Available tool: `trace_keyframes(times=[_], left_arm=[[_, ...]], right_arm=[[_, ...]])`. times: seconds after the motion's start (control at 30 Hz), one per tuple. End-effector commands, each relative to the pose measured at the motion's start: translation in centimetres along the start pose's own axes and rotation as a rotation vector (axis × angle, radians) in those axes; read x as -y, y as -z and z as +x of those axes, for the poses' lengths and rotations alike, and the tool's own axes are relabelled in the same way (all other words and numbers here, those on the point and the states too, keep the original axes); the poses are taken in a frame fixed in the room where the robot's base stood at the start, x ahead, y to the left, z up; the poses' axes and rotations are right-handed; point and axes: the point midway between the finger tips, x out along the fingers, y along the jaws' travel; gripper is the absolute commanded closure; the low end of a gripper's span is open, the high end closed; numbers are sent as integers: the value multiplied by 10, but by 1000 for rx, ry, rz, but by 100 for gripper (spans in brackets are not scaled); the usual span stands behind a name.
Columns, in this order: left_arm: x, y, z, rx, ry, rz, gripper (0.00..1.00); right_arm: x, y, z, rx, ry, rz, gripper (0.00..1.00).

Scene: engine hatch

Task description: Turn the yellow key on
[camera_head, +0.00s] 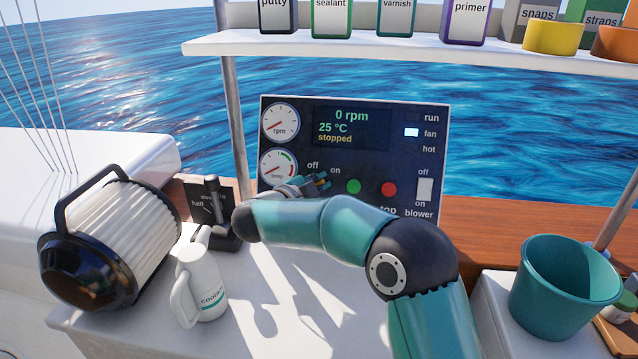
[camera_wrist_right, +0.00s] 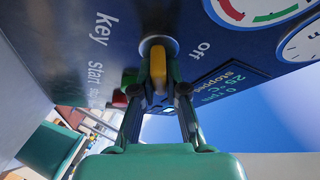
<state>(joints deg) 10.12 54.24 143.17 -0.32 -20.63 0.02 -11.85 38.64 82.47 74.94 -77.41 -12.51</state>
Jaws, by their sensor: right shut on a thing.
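The yellow key (camera_wrist_right: 158,68) sits in its round lock on the dark engine panel (camera_wrist_right: 120,30), with the "off" mark beside it in the wrist view. My right gripper (camera_wrist_right: 157,92) is shut on the key, with one finger on each side of it. In the head view the right gripper (camera_head: 316,183) is at the panel, below the "off" and "on" labels, and hides the key there. I cannot tell exactly which mark the key points to. The panel display (camera_head: 352,128) reads 0 rpm, 25 °C, stopped. My left gripper is out of view.
A green button (camera_head: 353,187) and a red button (camera_head: 389,190) are right of the gripper. The blower switch (camera_head: 424,189) is further right. A throttle lever (camera_head: 213,203), coolant jug (camera_head: 202,286) and filter canister (camera_head: 115,240) stand left; a teal bucket (camera_head: 552,300) stands right.

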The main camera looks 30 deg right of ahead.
Motion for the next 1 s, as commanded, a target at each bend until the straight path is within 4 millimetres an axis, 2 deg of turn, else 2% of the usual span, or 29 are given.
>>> trace_keyframes(times=[0.13, 0.17, 0.3, 0.67, 0.77, 1.0], left_arm=[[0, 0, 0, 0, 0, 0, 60], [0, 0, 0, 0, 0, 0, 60], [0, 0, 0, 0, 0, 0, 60], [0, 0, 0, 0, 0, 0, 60], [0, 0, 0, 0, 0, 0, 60], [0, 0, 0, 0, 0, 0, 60]], right_arm=[[-4, 0, 1, -3, -9, -2, 100], [-4, 0, 1, -4, -9, -2, 83], [-3, 0, 1, -3, -7, -2, 62], [-1, 0, -4, -1, -3, -2, 62], [-1, -1, -14, 1, -1, -2, 62], [-1, -1, -52, 1, -2, -3, 62]])
